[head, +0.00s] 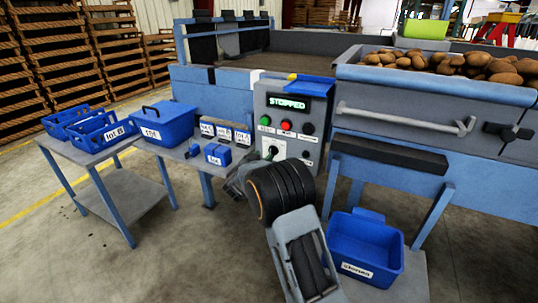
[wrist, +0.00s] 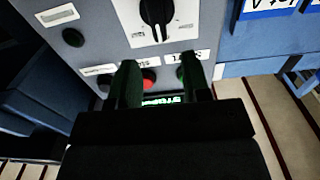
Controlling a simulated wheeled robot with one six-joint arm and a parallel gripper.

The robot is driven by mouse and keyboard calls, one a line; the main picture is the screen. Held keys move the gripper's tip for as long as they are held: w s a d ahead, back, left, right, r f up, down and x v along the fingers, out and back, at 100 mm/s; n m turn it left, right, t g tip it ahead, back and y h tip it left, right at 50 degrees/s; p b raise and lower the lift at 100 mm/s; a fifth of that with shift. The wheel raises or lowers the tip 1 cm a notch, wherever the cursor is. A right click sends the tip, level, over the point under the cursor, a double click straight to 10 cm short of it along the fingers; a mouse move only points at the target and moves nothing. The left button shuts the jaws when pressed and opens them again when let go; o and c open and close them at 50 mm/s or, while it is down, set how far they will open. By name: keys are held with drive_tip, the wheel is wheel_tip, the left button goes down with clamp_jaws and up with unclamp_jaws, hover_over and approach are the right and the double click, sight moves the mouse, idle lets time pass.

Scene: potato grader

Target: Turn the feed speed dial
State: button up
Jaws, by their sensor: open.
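The feed speed dial (wrist: 156,14) is a black knob with a pale pointer line on a white scale plate, at the top of the wrist view. In the head view the dial (head: 271,152) sits low on the grey control panel (head: 262,105), just above my arm. My gripper (wrist: 162,78) is open and empty in the wrist view. Its two dark fingers are apart in front of the button row, lower in that picture than the dial, and do not appear around it. In the head view my wrist hides the fingertips. Contact with the panel cannot be told.
The panel has a green button (head: 265,121), a red button (head: 286,125), a black button (head: 308,129) and a display (head: 287,103) reading STOPPED. Small blue boxes (head: 217,154) stand on a ledge left of it. A blue stones bin (head: 365,250) is below right.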

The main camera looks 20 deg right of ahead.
sight(270, 150)
drive_tip(key=shift+b+x, duration=0.6)
drive_tip(key=shift+x, duration=2.45)
drive_tip(key=shift+a, duration=0.1)
clamp_jaws()
